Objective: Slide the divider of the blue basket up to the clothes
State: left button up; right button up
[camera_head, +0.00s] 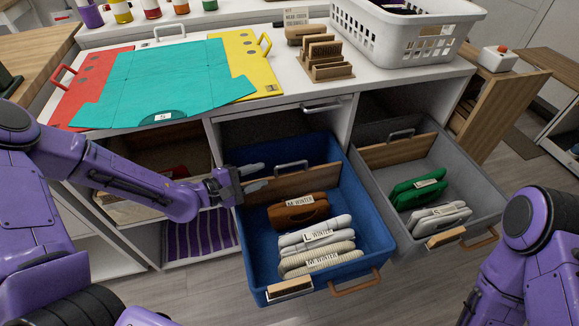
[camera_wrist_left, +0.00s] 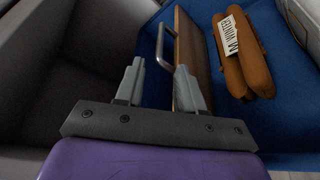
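The blue basket (camera_head: 375,232) is pulled out below the counter. In front of the divider lie folded clothes: a brown garment (camera_head: 283,219), a whitish one (camera_head: 340,231) and a cream one (camera_head: 336,254). A narrow blue gap separates divider and brown garment in the left wrist view. My left gripper (camera_head: 262,177) is open at the divider's left end; its fingers (camera_wrist_left: 158,82) are spread, with the right one overlapping the divider (camera_wrist_left: 190,55). Contact is unclear. My right gripper is out of view.
A grey basket (camera_head: 478,195) with green and grey clothes is pulled out to the right. The counter holds a teal folding board (camera_head: 165,80), a wooden rack (camera_head: 325,60) and a white laundry basket (camera_head: 400,45). Behind the divider, the blue basket looks empty.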

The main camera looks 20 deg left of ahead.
aim_at(282, 167)
pick_arm(q)
jog(key=b+x, duration=0.2)
jog(key=x, duration=0.7)
jog(key=shift+d+f, duration=0.1)
jog(key=shift+w+d, duration=0.35)
jog(key=shift+w, duration=0.2)
grip_shut()
